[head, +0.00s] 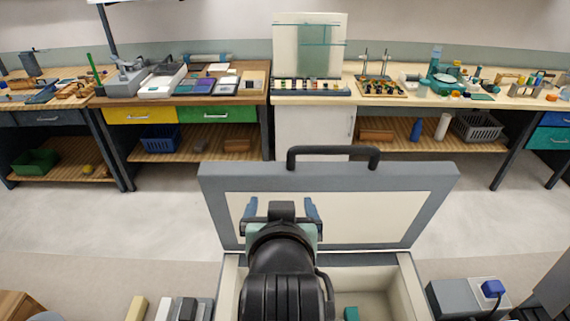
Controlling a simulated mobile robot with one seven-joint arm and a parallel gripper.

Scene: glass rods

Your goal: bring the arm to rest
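My arm reaches forward over an open grey case in the head view. My gripper (282,208) is in front of the case's raised lid (365,215). Its two blue fingers stand wide apart, left and right of a dark block at the wrist, and I see nothing held between them. My arm hides part of the case's inside (375,285). I cannot make out any glass rods for certain.
Beyond the floor (130,220) stand workbenches (180,98) with trays, racks and tools. Near me, several small blocks (137,308) lie left of the case and a grey box (465,298) with a blue plug lies right.

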